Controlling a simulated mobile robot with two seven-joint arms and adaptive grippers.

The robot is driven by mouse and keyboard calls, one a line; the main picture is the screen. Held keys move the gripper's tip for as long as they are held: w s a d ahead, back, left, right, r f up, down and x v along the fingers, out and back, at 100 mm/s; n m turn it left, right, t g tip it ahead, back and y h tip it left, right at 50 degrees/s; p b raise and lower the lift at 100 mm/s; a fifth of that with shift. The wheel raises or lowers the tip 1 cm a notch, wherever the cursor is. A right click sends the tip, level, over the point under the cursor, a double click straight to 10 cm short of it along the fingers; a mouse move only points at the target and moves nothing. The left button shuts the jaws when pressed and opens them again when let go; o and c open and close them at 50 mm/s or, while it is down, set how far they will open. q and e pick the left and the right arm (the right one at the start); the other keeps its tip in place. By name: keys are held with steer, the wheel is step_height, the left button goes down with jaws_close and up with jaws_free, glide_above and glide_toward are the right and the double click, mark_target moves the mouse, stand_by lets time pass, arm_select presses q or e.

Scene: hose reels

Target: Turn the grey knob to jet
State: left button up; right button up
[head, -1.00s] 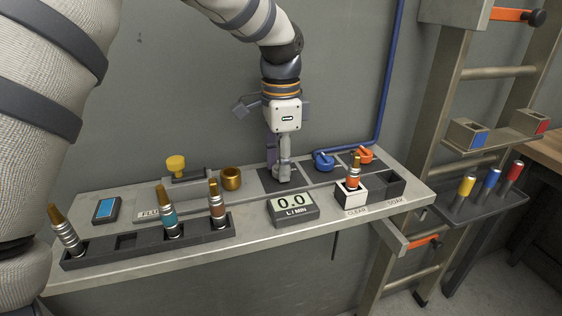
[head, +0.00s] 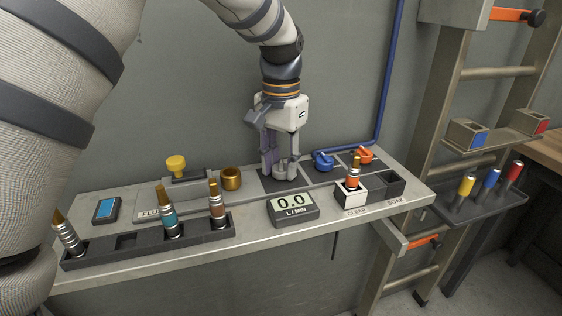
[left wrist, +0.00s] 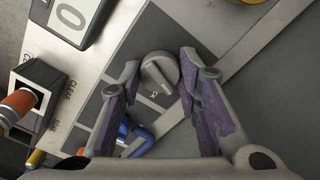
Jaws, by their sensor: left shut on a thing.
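The grey knob (left wrist: 160,73) is round with a raised bar across its top. It sits on a dark square plate (head: 270,186) on the bench. In the left wrist view it lies between the purple-padded fingers of my left gripper (left wrist: 161,68). In the head view my left gripper (head: 280,166) points down and is shut on the knob (head: 283,169), whose sides the fingers partly hide. Lettering beside the knob is too small and partly covered to read, so I cannot tell which setting it points to. My right gripper is not in view.
A display (head: 292,208) reading 0.0 L/MIN stands in front of the knob. Blue (head: 323,161) and orange (head: 364,155) valve handles are to its right, a brass cup (head: 231,178) to its left. A nozzle (head: 353,172) stands in a white holder; a dark rack (head: 150,240) holds several nozzles.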

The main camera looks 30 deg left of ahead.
mark_target(281, 164)
arm_select(q)
steer(key=shift+n, duration=1.8)
steer(key=o, duration=1.1)
steer(key=shift+o, duration=0.2)
step_height(281, 164, up, 12)
steer(key=shift+f, duration=0.1)
